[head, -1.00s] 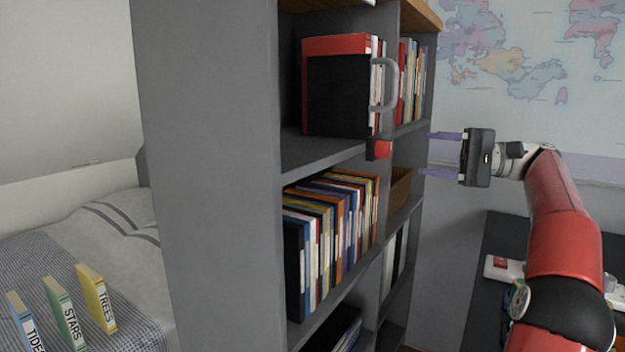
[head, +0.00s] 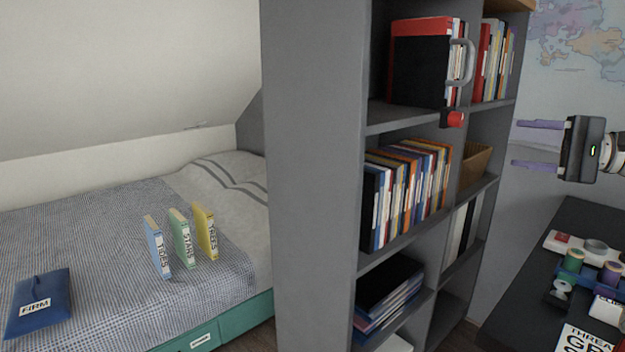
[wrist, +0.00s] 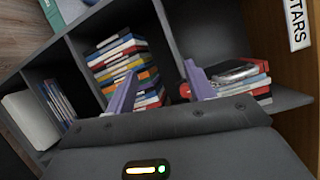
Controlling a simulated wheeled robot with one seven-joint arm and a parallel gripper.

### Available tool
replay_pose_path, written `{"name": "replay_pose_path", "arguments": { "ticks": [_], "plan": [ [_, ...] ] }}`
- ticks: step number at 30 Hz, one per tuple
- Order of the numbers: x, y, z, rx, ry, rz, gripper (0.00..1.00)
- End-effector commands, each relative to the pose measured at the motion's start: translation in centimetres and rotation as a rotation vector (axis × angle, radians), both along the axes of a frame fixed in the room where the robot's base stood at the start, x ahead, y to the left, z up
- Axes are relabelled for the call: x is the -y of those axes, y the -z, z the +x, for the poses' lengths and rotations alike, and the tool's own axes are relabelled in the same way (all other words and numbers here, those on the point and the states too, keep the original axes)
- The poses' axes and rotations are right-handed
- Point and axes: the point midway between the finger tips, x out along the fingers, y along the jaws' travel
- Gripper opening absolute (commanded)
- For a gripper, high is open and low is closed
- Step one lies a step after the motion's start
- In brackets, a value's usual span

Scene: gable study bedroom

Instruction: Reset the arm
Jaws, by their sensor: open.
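My gripper (head: 537,144) is at the right of the head view, in front of the grey bookshelf (head: 312,180) and to the right of its compartments. Its two purple fingers are spread apart with nothing between them. In the wrist view, the open fingers (wrist: 158,88) point toward the shelf compartments and the rows of books (wrist: 128,70). My arm is mostly out of the head view beyond the right edge.
A bed (head: 100,225) at left holds upright books TIDES (head: 156,248), STARS (head: 181,240) and TREES (head: 206,232), and a blue FIRM item (head: 38,305). A dark desk (head: 520,310) with spools stands at lower right.

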Motion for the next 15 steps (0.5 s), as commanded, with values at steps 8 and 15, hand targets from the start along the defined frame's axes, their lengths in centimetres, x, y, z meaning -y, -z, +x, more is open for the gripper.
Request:
{"name": "replay_pose_path", "arguments": {
  "ticks": [8, 15],
  "plan": [
    [-6.5, 1.6, 1.9, -0.095, 0.01, -0.125, 0.54],
    [-15.1, 5.2, 1.9, -0.2, 0.024, -0.348, 0.54]
  ]
}}
